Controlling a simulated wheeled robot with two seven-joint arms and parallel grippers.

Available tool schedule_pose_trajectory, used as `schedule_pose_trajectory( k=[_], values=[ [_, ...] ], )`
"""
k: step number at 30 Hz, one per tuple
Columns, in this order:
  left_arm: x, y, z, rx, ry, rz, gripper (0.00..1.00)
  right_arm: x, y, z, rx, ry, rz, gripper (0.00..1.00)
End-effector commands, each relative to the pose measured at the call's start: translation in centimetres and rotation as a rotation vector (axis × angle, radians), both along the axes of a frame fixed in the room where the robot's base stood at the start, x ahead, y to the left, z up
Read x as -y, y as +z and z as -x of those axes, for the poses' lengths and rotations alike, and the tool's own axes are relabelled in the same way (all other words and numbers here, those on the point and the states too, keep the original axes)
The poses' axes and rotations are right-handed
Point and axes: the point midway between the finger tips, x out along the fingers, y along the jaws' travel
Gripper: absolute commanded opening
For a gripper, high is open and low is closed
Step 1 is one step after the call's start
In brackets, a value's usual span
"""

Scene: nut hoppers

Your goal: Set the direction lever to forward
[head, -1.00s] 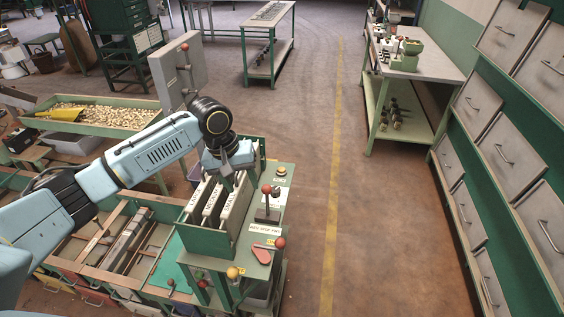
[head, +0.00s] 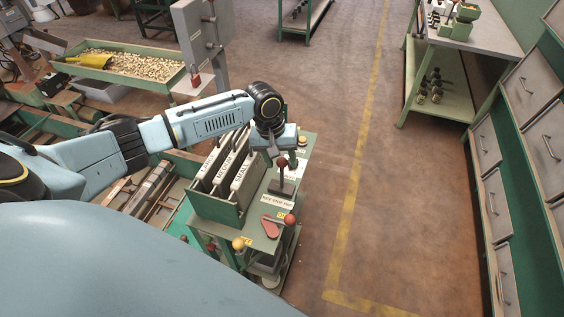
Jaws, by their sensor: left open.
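The direction lever (head: 282,163) has a dark red ball knob and a dark base plate (head: 281,188) on the green control stand. A white label reading REV STOP FWD (head: 277,201) lies just in front of it. The lever looks roughly upright; its exact setting is hard to tell. My left gripper (head: 282,159) points down over the stand, open, with its fingers at the knob's height and the knob showing between them. Whether the fingers touch the knob cannot be told. My right gripper is out of view.
Green-framed plates (head: 224,176) marked LARGE, MEDIUM and SMALL stand left of the lever. A red-knobbed handle (head: 290,220) and a yellow knob (head: 238,243) sit nearer. A grey switch box (head: 197,32) stands behind my arm. The floor right of the stand is clear.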

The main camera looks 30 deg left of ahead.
Motion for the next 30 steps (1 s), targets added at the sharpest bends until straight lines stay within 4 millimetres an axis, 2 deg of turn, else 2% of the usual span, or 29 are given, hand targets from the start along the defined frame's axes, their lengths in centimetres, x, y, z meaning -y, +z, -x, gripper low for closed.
schedule_pose_trajectory(
  k=[6, 14, 17, 25, 26, 30],
  values=[
    [0.3, -1.6, -0.2, 0.001, 0.000, 0.000, 0.49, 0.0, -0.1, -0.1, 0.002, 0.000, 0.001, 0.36],
    [0.3, -1.7, -0.2, 0.001, -0.001, 0.000, 0.49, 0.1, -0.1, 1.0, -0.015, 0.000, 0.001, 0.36],
    [0.3, -1.7, -0.2, 0.001, 0.000, 0.000, 0.38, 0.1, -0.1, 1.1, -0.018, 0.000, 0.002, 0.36],
    [0.3, -1.7, -0.2, 0.001, 0.000, 0.000, 0.03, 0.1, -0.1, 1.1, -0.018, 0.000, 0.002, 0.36],
    [0.3, -1.7, -0.2, 0.001, 0.000, 0.000, 0.00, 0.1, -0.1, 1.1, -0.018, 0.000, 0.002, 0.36],
    [0.3, -1.7, -0.2, 0.001, 0.000, 0.000, 0.00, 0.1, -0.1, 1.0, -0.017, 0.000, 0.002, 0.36]
  ],
)
